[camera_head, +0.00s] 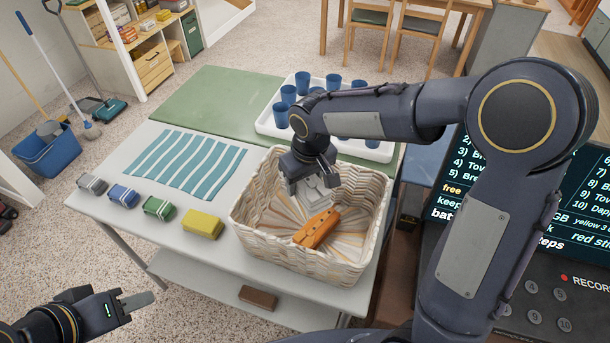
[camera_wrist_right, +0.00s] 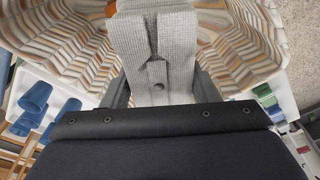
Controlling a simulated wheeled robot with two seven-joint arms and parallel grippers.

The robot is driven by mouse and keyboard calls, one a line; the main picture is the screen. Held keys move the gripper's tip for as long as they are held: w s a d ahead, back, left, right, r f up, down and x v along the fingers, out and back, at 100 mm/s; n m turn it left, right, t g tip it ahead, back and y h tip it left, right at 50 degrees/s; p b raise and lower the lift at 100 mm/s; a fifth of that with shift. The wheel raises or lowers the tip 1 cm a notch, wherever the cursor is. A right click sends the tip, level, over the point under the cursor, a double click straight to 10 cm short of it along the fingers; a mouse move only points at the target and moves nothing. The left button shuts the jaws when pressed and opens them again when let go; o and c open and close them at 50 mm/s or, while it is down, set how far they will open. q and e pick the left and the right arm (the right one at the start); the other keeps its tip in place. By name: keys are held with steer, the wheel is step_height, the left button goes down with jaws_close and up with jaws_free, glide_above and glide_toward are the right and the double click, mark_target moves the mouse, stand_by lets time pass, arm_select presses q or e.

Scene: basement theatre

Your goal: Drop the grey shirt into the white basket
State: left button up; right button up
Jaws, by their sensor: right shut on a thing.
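The white basket (camera_head: 253,248) is a woven, rectangular basket at the right front of the table. My right gripper (camera_head: 313,192) points down inside the basket's outline and is shut on the grey shirt (camera_head: 323,190). In the right wrist view the grey shirt (camera_wrist_right: 160,50) is a folded, light grey bundle with a dark button, between the fingers and over the basket's patterned inside. I cannot tell whether it touches the basket floor. My left gripper (camera_head: 137,301) is in front of the table at lower left, away from the basket; its opening is unclear.
An orange folded garment (camera_head: 318,228) lies in the basket. Grey (camera_head: 92,185), blue (camera_head: 123,196), green (camera_head: 159,208) and yellow (camera_head: 203,224) bundles line the table left of it. Behind are a striped cloth (camera_head: 185,163) and a white tray (camera_head: 264,122) of blue cups.

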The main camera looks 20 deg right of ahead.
mark_target(307, 179)
step_height(307, 179, down, 4)
steer(key=shift+r+b, duration=0.25)
steer(key=shift+b, duration=0.7)
steer(key=o, duration=1.1)
steer(key=r, duration=0.5)
steer(key=s+r, duration=0.1)
steer(key=r, duration=0.1)
steer(key=shift+d+r, duration=0.15)
steer(key=shift+r, duration=0.25)
steer(key=shift+s, duration=0.1)
